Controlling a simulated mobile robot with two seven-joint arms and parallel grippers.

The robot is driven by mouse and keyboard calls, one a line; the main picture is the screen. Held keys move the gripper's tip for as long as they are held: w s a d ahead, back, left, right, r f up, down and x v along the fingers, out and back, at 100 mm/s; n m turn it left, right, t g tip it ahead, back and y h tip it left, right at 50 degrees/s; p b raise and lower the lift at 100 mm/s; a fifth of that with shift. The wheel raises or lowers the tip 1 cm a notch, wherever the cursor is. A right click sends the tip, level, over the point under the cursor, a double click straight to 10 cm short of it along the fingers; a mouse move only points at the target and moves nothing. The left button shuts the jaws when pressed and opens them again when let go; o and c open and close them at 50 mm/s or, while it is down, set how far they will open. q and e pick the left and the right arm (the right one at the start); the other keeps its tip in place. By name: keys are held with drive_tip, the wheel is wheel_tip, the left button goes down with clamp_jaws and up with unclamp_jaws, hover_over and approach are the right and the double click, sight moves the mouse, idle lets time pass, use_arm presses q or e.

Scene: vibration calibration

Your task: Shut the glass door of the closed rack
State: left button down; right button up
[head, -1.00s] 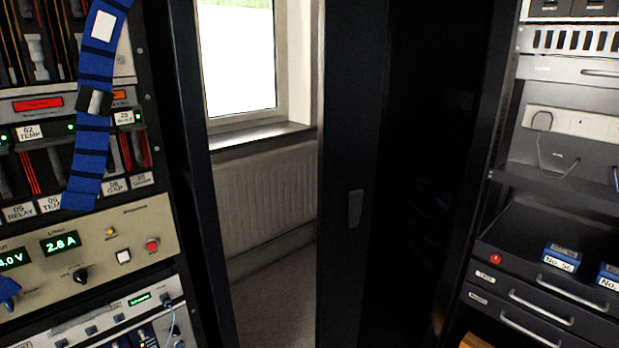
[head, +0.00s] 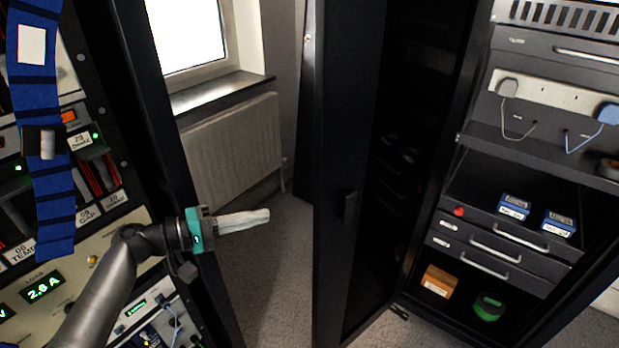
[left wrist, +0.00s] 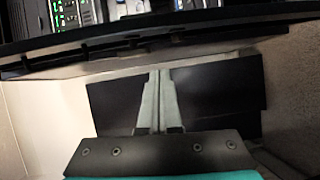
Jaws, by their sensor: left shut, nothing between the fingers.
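The closed rack (head: 545,260) stands at the right in the head view, with shelves and drawers showing. Its dark glass door (head: 340,250) stands open, turned out to the left of the shelves. A small dark handle (head: 350,208) sits on the door's frame near its free edge. My left gripper (head: 266,215) is shut and empty. It points right toward the door frame in the head view and appears apart from it. Its pale fingers (left wrist: 159,75) lie together in the left wrist view. My right gripper is not in view.
An instrument rack (head: 100,225) with a hanging blue strap (head: 40,130) stands at the left, close to my left arm. A radiator (head: 235,150) is below the window behind. An orange box (head: 440,280) and green roll (head: 488,307) lie low in the closed rack. Floor shows between the racks.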

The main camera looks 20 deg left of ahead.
use_arm(q)
wheel_tip(320, 180, up, 5)
drive_tip(key=a, duration=0.1)
drive_tip(key=w+d+h+p, duration=0.1)
drive_tip(key=w+d, duration=0.4)
drive_tip(key=d, duration=0.5)
drive_tip(key=shift+d+r+t+p, duration=0.15)
drive_tip(key=shift+d+t+p, duration=0.05)
drive_tip(key=shift+t+p, duration=0.25)
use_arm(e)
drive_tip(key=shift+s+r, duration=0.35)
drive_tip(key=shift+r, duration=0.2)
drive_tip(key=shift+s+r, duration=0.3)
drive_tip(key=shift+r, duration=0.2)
use_arm(q)
drive_tip(key=shift+d, duration=0.1)
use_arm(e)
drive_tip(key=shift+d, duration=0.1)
